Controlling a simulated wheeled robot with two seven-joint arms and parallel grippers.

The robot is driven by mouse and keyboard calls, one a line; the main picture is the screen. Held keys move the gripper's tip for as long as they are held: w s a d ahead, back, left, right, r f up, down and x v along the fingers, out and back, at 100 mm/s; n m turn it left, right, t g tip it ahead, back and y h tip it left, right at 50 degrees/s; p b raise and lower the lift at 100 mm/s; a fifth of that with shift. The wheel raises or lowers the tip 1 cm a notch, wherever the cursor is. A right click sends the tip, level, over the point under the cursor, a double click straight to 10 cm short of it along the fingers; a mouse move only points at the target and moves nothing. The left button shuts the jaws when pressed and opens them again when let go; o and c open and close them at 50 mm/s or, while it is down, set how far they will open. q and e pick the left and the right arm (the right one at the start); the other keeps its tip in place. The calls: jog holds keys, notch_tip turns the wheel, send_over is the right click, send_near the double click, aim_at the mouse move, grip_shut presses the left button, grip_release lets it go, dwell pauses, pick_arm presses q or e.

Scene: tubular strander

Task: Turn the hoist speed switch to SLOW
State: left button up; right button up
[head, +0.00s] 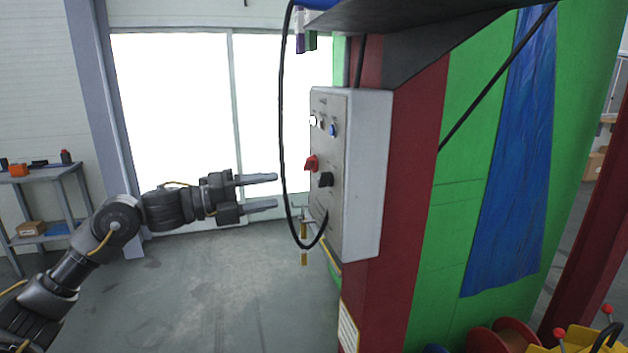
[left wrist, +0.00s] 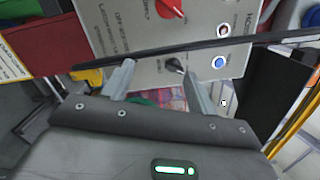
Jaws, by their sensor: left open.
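A grey control box (head: 366,180) is fixed to the dark red column. Its panel carries a black rotary knob (head: 325,179) and a red rotary knob (head: 312,163). In the left wrist view, the black knob (left wrist: 175,65) shows between my fingertips, nearer the right one, and the red knob (left wrist: 170,8) is at the top edge. The labels are too small to read, so I cannot tell which position either knob is in. My left gripper (head: 276,190) is open and empty, pointing at the panel and apart from it. My right gripper is not in view.
A black cable (head: 282,110) hangs in a loop between my left gripper and the panel, and crosses the left wrist view. A blue button (head: 333,130) and a white one sit higher on the panel. A grey shelf table (head: 45,175) stands far left; the floor between is clear.

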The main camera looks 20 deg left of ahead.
aim_at(325, 180)
pick_arm(q)
jog(key=s+r+m+g, duration=0.1)
jog(key=s+r+m, duration=0.2)
jog(key=s, duration=0.1)
jog(key=p+x, duration=0.4)
jog(key=x, duration=0.8)
jog(key=shift+s+r, duration=0.1)
jog(key=shift+r, duration=0.05)
jog(key=shift+n, duration=0.3)
jog(key=c, duration=1)
